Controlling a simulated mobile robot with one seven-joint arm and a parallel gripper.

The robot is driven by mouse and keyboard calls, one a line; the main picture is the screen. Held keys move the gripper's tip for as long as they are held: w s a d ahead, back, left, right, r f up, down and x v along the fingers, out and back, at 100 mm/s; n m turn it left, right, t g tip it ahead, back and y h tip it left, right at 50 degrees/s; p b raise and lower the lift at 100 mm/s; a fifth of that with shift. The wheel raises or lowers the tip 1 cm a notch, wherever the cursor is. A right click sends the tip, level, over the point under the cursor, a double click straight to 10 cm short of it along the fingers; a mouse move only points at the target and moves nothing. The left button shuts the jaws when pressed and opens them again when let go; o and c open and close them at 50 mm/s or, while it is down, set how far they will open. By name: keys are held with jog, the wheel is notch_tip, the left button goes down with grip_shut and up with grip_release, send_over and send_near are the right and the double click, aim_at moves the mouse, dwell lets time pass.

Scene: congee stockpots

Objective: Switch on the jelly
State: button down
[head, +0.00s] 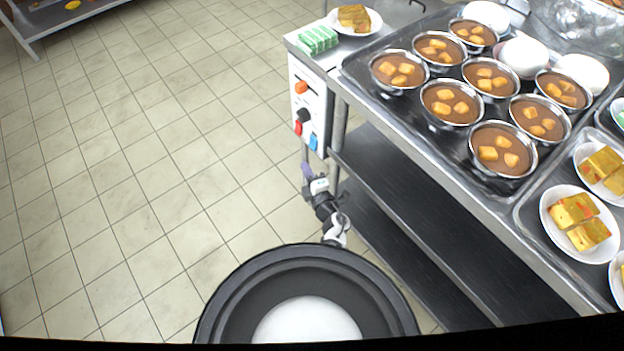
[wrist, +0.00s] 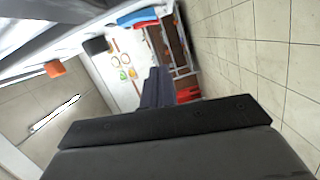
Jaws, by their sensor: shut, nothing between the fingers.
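A white control panel (head: 312,105) hangs on the end of the steel counter. It carries an orange knob (head: 301,87), a black knob (head: 304,115), a red switch (head: 298,127) and a blue switch (head: 313,141). The wrist view shows the panel turned, with the orange knob (wrist: 55,68), black knob (wrist: 97,45), blue switch (wrist: 138,18) and a red part (wrist: 187,93) partly behind the fingers. No readable label says jelly. My gripper (head: 307,169) is below the panel; its shut, empty fingers (wrist: 155,88) point toward the panel. I cannot tell whether they touch it.
The counter top holds a tray (head: 350,78) with several metal bowls of brown food (head: 451,102), and plates of yellow cakes (head: 580,222). A green stack (head: 318,40) sits near the corner above the panel. Dark lower shelves (head: 400,170) lie to the right. Tiled floor (head: 160,130) is clear on the left.

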jog(key=w+d+b, duration=0.1)
jog(key=w+b, duration=0.1)
jog(key=w, duration=0.4)
jog(key=shift+w+d+f+b, duration=0.25)
jog(key=shift+w+f+b, duration=0.05)
jog(key=shift+b, duration=0.1)
jog(key=shift+w+d+f+n+b, duration=0.1)
jog(key=shift+w+d+n+b, duration=0.15)
jog(key=shift+n+b, duration=0.25)
jog(key=shift+s, duration=0.25)
